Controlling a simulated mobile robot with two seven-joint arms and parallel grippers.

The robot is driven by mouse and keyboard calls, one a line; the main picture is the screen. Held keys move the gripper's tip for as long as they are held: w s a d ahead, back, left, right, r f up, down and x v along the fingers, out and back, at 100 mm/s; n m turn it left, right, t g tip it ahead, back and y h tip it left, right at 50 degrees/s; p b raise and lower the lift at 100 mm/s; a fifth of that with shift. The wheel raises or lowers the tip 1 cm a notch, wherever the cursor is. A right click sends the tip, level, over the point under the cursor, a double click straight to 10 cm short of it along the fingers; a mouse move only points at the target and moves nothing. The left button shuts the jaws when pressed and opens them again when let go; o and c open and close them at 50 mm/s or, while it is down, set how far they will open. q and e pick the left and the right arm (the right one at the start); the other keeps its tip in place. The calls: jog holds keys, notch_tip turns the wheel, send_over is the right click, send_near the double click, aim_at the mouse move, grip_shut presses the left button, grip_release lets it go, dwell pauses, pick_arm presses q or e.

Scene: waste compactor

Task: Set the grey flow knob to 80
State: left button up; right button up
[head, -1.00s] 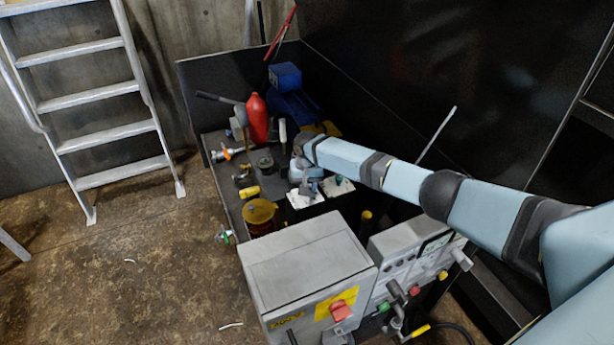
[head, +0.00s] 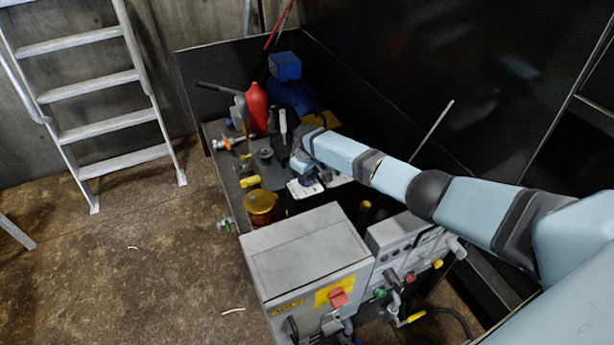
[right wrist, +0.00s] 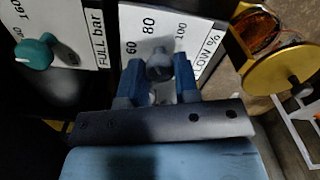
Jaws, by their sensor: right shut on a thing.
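The grey flow knob (right wrist: 159,66) sits on a white plate (right wrist: 188,24) marked 60, 80, 100 and "FLOW %" in the right wrist view. My right gripper (right wrist: 157,82) is shut on the knob, with one dark blue finger on each side. The narrow end of the knob points up the picture, roughly toward the 80; its exact setting is hard to read. In the head view my right gripper (head: 309,178) is over the white plate (head: 303,190), and the knob is hidden there. My left gripper is not in view.
A teal knob (right wrist: 35,52) stands on a neighbouring plate marked "FULL bar". An amber glass unit (head: 261,204) is close by. A red bottle (head: 257,107), a blue motor (head: 290,95) and a grey control box (head: 305,250) stand around the work spot.

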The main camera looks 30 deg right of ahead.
dwell(0.4)
jog(key=o, duration=0.9)
notch_tip(320, 180, up, 14)
jog(key=p, duration=0.2)
